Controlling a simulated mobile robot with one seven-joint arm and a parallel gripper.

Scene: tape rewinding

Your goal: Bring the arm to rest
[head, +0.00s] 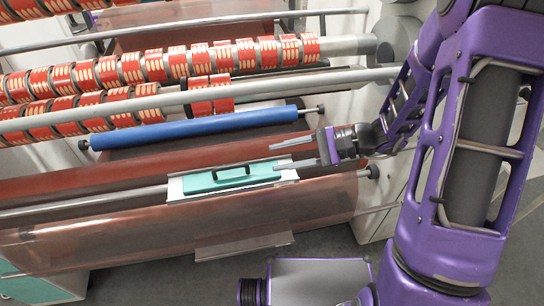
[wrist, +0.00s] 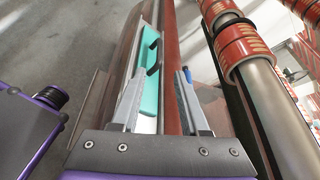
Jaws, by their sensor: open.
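My gripper (head: 300,151) is open, with its two fingers apart and nothing between them. In the head view it points left over the right part of the machine, just above and right of a teal panel (head: 212,182) with a black handle. My purple arm reaches in from the right. In the wrist view the two fingers of my gripper (wrist: 163,98) frame a strip of the machine, and the teal panel (wrist: 150,52) shows beyond the left finger. I cannot tell whether a finger touches the machine.
A blue roller (head: 195,128) lies behind the panel. Shafts with several red-and-yellow rolls (head: 170,65) run across the back. A brown film sheet (head: 120,238) covers the front of the machine.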

